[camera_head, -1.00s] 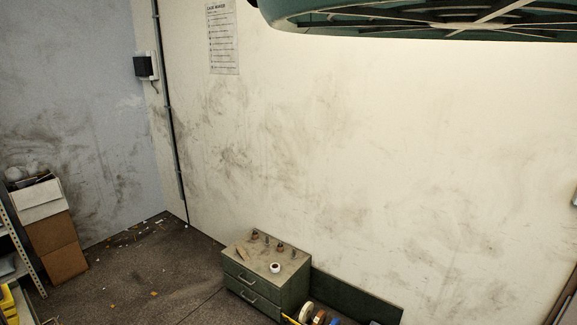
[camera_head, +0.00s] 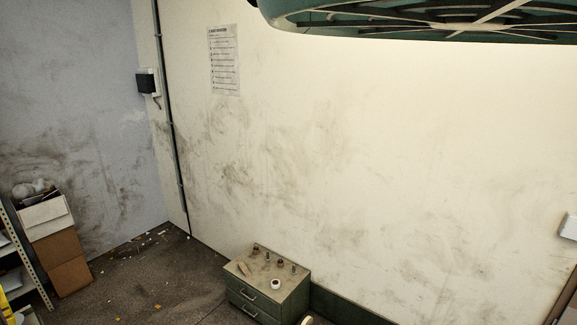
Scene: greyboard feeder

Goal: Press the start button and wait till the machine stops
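No start button and no machine can be made out in the head view. My gripper does not show in this view. A printed notice sheet (camera_head: 224,60) hangs on the pale wall, its text too small to read. A dark box on a white mount (camera_head: 147,82) is fixed near the wall corner beside a vertical conduit; I cannot tell what it is.
A green drawer cabinet (camera_head: 267,284) with small parts on top stands against the wall. Cardboard boxes (camera_head: 55,245) stand at the left beside a metal shelf rack (camera_head: 27,262). The floor (camera_head: 150,280) between them is open, with scattered scraps. A white box (camera_head: 569,227) is at the right edge.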

